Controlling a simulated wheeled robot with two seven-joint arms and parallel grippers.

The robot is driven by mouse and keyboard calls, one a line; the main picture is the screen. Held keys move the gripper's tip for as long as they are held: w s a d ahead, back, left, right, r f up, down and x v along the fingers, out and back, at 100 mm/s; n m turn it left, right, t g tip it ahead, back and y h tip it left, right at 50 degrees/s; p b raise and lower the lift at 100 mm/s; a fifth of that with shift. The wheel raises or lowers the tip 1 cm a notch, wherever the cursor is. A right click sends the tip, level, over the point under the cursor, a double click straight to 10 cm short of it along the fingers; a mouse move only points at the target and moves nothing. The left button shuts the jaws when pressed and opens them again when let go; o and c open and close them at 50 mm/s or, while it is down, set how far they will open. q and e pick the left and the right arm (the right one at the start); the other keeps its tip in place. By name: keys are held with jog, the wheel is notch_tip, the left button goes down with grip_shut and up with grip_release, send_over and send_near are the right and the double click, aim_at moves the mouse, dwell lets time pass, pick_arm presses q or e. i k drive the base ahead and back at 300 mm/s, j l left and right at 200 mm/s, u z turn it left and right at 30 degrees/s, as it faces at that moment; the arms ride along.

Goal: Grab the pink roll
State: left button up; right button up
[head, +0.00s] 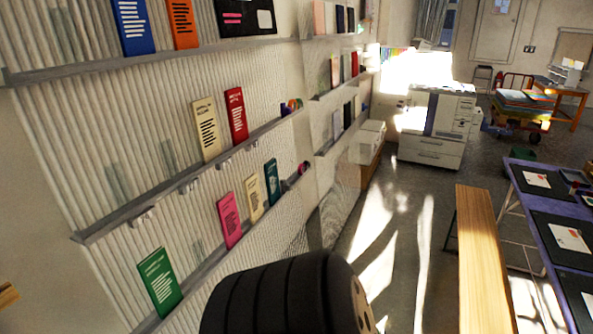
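I cannot make out a pink roll for certain. Small round coloured items (291,106) sit at the right end of the middle wall shelf, and a small purple-pink item (303,168) sits at the right end of the shelf below; both are too small to identify. A flat pink booklet (230,220) stands on that lower shelf. Neither of my grippers is in view.
Wall shelves (190,180) with booklets line the left. A large black ribbed round object (275,295) blocks the bottom middle. A wooden bench (482,260) and purple-edged table (530,210) stand right; a copier (437,125) stands behind. Sunlit floor (395,240) is clear between.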

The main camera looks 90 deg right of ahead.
aim_at(301, 168)
jog(key=z, duration=2.8)
jog(key=i+l+u, duration=0.45)
jog(key=i, duration=0.25)
jog(key=l, duration=0.1)
